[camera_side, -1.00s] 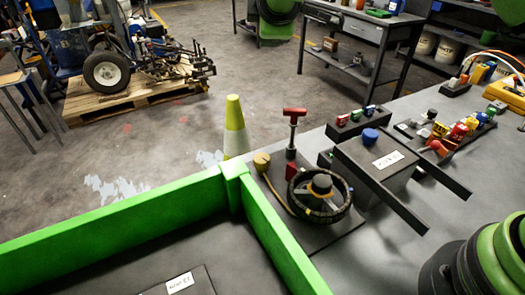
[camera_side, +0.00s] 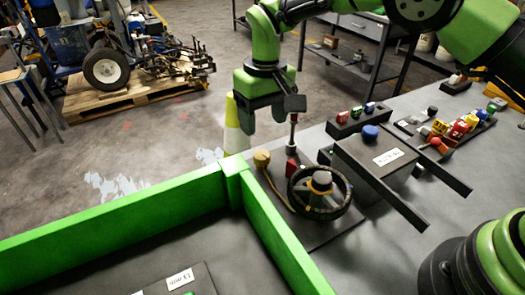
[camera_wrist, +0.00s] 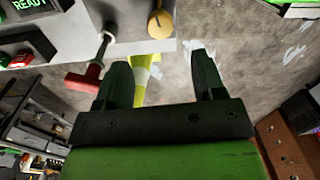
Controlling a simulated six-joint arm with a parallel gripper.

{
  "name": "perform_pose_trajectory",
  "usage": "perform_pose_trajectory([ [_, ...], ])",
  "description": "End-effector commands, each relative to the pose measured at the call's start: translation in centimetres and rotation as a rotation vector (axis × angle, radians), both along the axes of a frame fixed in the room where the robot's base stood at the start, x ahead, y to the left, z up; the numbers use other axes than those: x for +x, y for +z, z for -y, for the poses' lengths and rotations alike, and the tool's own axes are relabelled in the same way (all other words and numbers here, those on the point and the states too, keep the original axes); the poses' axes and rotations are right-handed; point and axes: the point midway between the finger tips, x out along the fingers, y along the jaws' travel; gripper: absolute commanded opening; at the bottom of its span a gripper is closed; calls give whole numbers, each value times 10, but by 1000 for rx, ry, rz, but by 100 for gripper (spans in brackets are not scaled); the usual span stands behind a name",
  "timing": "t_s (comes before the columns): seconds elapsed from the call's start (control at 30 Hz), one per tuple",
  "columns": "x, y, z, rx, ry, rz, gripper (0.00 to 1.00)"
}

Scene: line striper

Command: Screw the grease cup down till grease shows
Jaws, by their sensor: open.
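A brass-yellow round knob that looks like the grease cup (camera_side: 262,159) stands on a dark plate, with a thin curved tube running towards a black wheel (camera_side: 320,196). It also shows at the top of the wrist view (camera_wrist: 159,22). My gripper (camera_side: 264,120) hangs above and slightly behind the cup in the side view, pointing down. Its two fingers (camera_wrist: 160,62) are apart and empty in the wrist view, with the cup beyond their tips, not between them. I cannot see any grease.
A yellow cone (camera_side: 236,135) stands behind the cup. A green-walled tray (camera_side: 120,230) lies left. A blue-knobbed box (camera_side: 372,150) stands right.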

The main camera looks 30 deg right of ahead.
Motion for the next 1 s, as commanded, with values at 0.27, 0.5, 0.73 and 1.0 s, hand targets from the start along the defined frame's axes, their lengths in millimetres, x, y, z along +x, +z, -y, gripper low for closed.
perform_pose_trajectory([
  [0.27, -1, -52, -1, 0, 0, -4, 63],
  [0.5, -1, -82, -3, 1, 0, -2, 63],
  [0.73, -1, -88, -3, 2, 1, 2, 63],
  [1.0, -1, -88, -3, 2, 1, 1, 33],
])
